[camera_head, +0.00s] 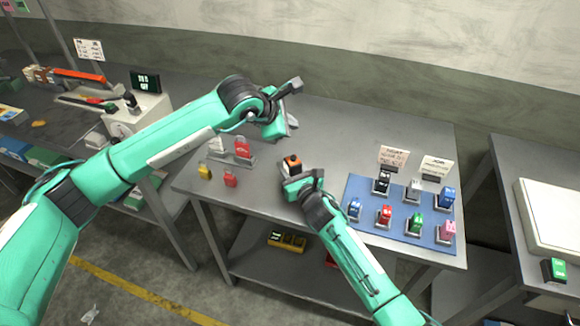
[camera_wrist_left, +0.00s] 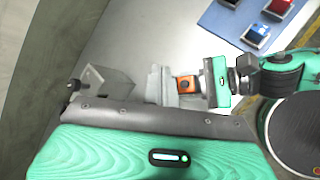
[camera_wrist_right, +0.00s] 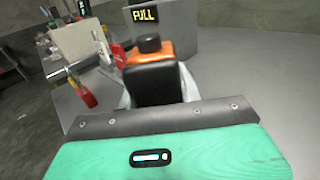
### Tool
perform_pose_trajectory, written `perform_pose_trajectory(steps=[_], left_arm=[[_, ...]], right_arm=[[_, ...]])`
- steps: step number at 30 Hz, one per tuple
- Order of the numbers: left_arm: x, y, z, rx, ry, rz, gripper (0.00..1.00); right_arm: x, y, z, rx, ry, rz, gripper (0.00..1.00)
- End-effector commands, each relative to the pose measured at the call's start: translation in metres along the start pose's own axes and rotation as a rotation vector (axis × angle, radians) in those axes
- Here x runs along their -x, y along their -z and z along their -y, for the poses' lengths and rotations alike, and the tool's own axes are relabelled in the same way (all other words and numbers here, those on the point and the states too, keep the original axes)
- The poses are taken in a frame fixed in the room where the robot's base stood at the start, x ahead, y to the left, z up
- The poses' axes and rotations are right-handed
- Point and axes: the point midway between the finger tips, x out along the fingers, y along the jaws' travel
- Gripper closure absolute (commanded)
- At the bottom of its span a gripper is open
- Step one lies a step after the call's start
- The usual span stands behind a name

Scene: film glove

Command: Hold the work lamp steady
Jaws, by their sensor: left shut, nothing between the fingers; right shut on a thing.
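My right gripper (camera_head: 294,172) is shut on an orange-and-black object (camera_head: 292,160) with a round black knob on top. It fills the middle of the right wrist view (camera_wrist_right: 152,72), upright between the fingers. I cannot tell for sure whether this is the work lamp. My left gripper (camera_head: 292,120) is shut and empty, higher up over the back of the table; its fingers show in the left wrist view (camera_wrist_left: 162,85). Close by is a grey box (camera_wrist_left: 105,88) with a dark knob. In the right wrist view a grey box (camera_wrist_right: 175,28) has a display reading FULL.
The grey table (camera_head: 330,125) has a blue mat (camera_head: 350,190) with several coloured padlocks at the right, behind them two small signs. Red padlocks (camera_head: 231,180) hang or stand at the left. A white box (camera_head: 125,115) stands on the left bench.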

Motion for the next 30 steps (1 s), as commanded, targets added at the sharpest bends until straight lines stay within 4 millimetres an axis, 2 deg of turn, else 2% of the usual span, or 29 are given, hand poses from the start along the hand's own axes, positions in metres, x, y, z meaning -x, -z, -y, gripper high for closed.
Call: perform_pose_trajectory(steps=[15,21,30], left_arm=[[-0.047,0.035,0.035,0.004,0.003,-0.003,1.0],[-0.055,0.041,0.04,0.004,0.002,-0.002,1.0],[-0.056,0.041,0.041,0.004,0.002,-0.002,1.0]], right_arm=[[0.0,0.001,0.0,0.0,0.0,-0.001,0.91],[0.0,0.001,0.0,0.0,0.0,-0.001,0.91],[0.0,0.001,0.0,0.0,0.0,-0.001,0.91]])
